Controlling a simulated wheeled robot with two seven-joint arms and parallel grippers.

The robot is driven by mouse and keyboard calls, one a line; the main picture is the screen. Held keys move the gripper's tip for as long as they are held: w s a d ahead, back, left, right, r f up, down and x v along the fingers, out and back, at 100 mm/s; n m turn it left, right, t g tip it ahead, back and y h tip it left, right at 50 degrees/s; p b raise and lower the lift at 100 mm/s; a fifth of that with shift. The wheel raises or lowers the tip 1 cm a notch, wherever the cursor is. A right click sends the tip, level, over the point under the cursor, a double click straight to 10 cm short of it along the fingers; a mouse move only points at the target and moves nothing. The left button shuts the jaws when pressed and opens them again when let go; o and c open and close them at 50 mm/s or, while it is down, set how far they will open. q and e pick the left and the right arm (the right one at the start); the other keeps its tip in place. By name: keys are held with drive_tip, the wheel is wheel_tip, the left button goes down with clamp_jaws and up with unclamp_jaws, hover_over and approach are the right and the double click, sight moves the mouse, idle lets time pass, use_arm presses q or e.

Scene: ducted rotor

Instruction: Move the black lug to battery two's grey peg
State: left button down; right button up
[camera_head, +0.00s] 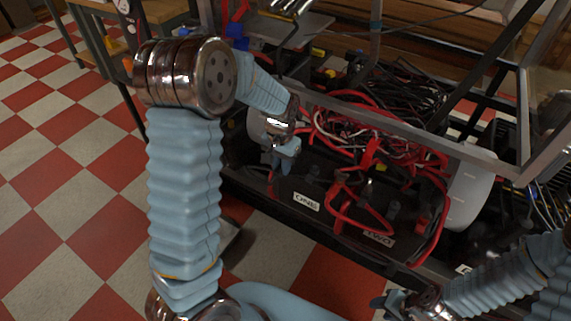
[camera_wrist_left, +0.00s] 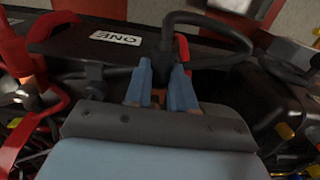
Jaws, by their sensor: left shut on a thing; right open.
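My left gripper (camera_head: 285,152) is low over the left end of battery one (camera_head: 275,205). In the left wrist view its blue fingers (camera_wrist_left: 161,82) are shut on the black lug (camera_wrist_left: 160,72), at the end of a thick black cable. The fingers hide much of the lug, and I cannot tell whether it sits on a peg. Battery two (camera_head: 378,238) is to the right, labelled TWO, with red cables over it. A grey peg (camera_head: 394,209) stands up near its right part. My right gripper (camera_head: 388,302) is open and empty at the lower right, apart from the batteries.
Red cables (camera_head: 345,205) loop over both batteries, with a tangle of red, white and black wires behind. A metal frame bar (camera_head: 400,130) crosses above. A white rounded cylinder (camera_head: 472,187) stands at the right. Checkered floor lies open at the left.

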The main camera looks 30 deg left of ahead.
sight(274, 173)
idle(0.4)
use_arm(q)
drive_tip(key=shift+s+a, duration=0.15)
drive_tip(key=shift+s, duration=1.75)
drive_tip(key=r+p, duration=0.1)
drive_tip(key=s+r+p, duration=0.1)
drive_tip(key=r, duration=0.1)
